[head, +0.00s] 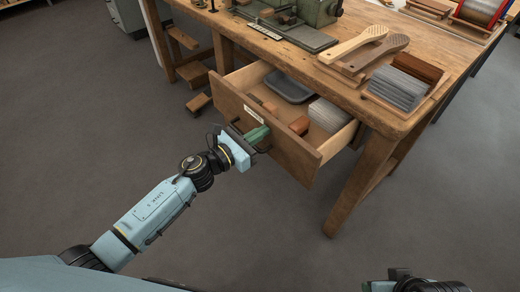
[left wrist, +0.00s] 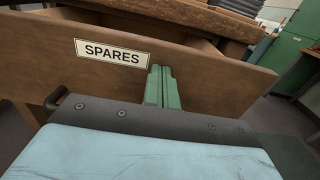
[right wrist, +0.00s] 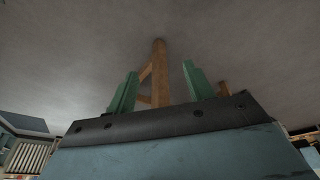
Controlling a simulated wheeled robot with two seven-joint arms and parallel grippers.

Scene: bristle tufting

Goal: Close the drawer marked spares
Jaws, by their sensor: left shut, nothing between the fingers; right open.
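The drawer (head: 290,153) stands pulled out from the wooden workbench, and its inside shows from above. Its front carries a white SPARES label (left wrist: 112,52), which also shows in the head view (head: 254,115). My left gripper (head: 259,134) is shut and empty in front of the drawer front. Its green fingers (left wrist: 162,86) point at the wood just right of the label in the left wrist view. I cannot tell whether the tips touch it. My right gripper (right wrist: 158,84) is open and empty, away from the drawer; the right wrist view shows its fingers apart.
The drawer holds a grey tray (head: 290,86), brown blocks (head: 299,125) and a pale bristle bundle (head: 328,114). The workbench top (head: 345,98) carries wooden brush handles (head: 353,45), a bristle tray and a green machine (head: 315,12). A bench leg (head: 357,187) stands right of the drawer. The floor in front is clear.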

